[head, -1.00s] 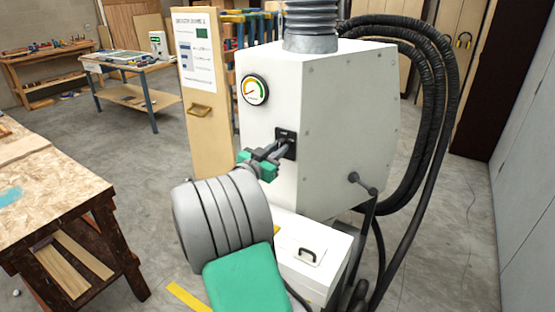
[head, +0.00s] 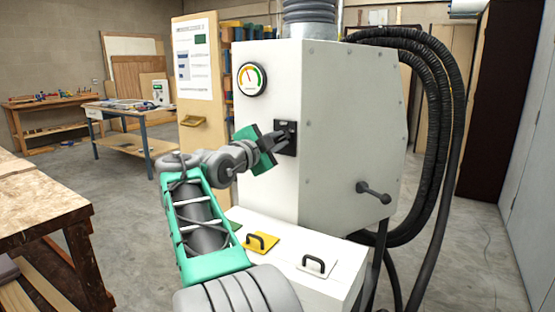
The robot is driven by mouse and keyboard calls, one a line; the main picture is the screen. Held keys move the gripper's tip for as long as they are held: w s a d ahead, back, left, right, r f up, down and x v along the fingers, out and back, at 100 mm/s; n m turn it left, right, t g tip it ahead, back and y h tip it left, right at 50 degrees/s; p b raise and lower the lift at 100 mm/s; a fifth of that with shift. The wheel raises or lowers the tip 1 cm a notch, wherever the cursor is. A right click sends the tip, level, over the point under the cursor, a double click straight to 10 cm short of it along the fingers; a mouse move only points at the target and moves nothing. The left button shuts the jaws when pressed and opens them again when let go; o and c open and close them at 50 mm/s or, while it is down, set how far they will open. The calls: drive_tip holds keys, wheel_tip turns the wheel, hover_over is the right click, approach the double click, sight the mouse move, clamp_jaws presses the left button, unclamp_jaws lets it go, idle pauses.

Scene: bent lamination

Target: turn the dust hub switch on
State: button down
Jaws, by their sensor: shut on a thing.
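The dust hub (head: 330,120) is a large white cabinet in the middle of the head view. Its switch (head: 291,126) is a small black plate on the front face, below a round gauge (head: 251,79). My gripper (head: 284,137) is at this plate, its grey fingers shut on the switch. The fingers hide most of the switch's moving part, so its position is hard to tell. The gauge needle points up and slightly left.
A white box top with a yellow-based handle (head: 261,243) and a white-based handle (head: 315,265) lies below. A side lever (head: 373,192) and black hoses (head: 440,120) are at the right. A wooden bench (head: 45,205) stands at the left.

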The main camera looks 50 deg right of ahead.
drive_tip(key=shift+m+b, duration=0.6)
drive_tip(key=shift+b, duration=0.05)
drive_tip(key=c, duration=1.4)
unclamp_jaws()
drive_tip(key=shift+o, duration=0.2)
drive_tip(key=a, duration=0.7)
drive_tip(key=shift+s+a, duration=0.4)
